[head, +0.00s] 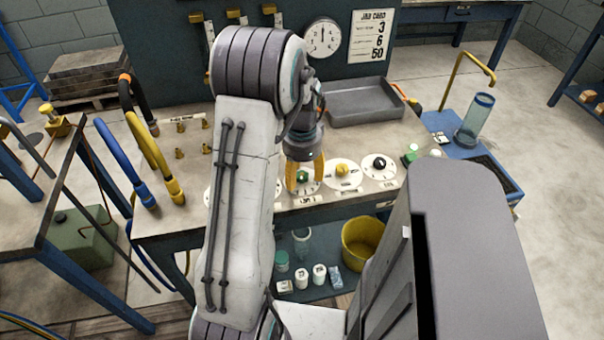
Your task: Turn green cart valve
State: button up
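The green valve knob (303,176) sits on a round white dial on the cart's top (400,138), near its front edge. My gripper (305,176) hangs over this dial, pointing down. Its two yellow fingers are apart, one on each side of the green knob in this view, so it looks open. I cannot tell whether either finger touches the knob. My arm covers the area left of the dial; part of another white dial peeks out beyond it.
A yellow knob (342,170) and a black knob (379,163) stand on dials just to the right. A grey tray (366,103) lies behind. Blue and yellow hoses (150,150) arch at the left. A yellow bucket (362,240) stands on the lower shelf.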

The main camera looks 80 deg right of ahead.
aim_at(303, 172)
jog(key=shift+r, duration=0.15)
notch_tip(303, 172, up, 12)
dwell(0.7)
dwell(0.8)
